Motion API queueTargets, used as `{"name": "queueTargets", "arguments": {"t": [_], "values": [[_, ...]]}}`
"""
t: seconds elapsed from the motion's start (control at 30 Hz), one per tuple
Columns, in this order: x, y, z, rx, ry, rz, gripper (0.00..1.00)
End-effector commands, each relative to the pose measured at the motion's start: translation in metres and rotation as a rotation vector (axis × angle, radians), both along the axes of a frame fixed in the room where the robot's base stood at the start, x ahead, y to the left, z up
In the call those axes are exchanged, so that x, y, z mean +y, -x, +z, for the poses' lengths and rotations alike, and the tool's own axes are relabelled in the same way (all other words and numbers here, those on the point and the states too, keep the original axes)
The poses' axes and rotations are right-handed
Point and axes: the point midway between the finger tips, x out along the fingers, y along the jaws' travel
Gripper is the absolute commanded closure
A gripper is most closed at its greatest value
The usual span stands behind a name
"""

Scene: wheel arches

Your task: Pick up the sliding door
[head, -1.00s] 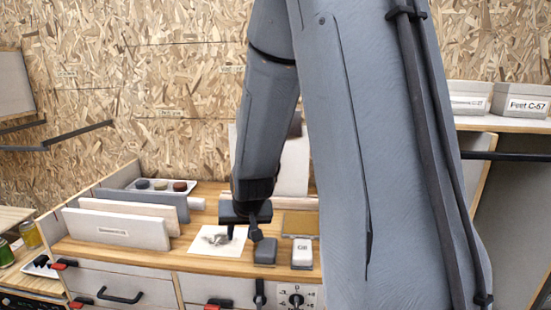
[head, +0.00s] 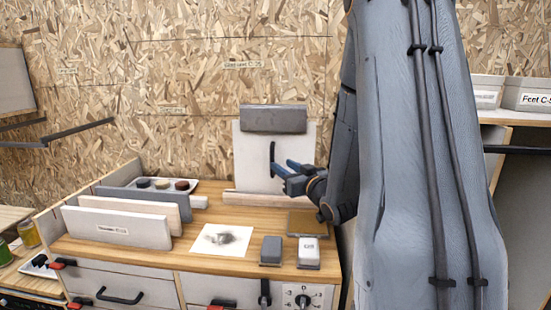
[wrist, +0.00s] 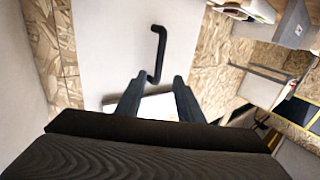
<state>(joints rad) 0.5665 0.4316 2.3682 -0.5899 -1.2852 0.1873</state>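The sliding door (head: 250,150) is a pale upright panel at the back of the wooden counter, with a dark block across its top and a black bar handle (head: 272,152). In the wrist view the door (wrist: 110,40) fills the middle, with its handle (wrist: 157,50) just beyond my fingertips. My gripper (head: 282,170) is beside the handle's lower part, to its right in the head view. In the wrist view my gripper (wrist: 159,86) has its two fingers spread apart, with nothing held between them. I cannot tell whether a finger touches the door.
Upright boards (head: 118,228) stand at the counter's left, with a tray of small round pots (head: 163,184) behind. A white sheet with a grey smear (head: 222,240), a grey block (head: 271,249) and a white block (head: 309,250) lie in front. A wooden rail (head: 265,199) runs below the door.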

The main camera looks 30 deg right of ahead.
Motion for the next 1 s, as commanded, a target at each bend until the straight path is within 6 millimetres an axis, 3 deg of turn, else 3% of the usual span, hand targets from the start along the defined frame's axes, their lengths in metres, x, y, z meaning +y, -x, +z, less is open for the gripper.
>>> {"name": "queueTargets", "arguments": {"t": [0.6,0.87,1.0], "values": [[-0.002,-0.067,-0.003,0.002,0.0,0.0,0.66],[-0.003,-0.07,-0.004,0.002,0.0,-0.002,0.66],[-0.003,-0.07,-0.004,0.002,0.0,-0.002,0.84]]}}
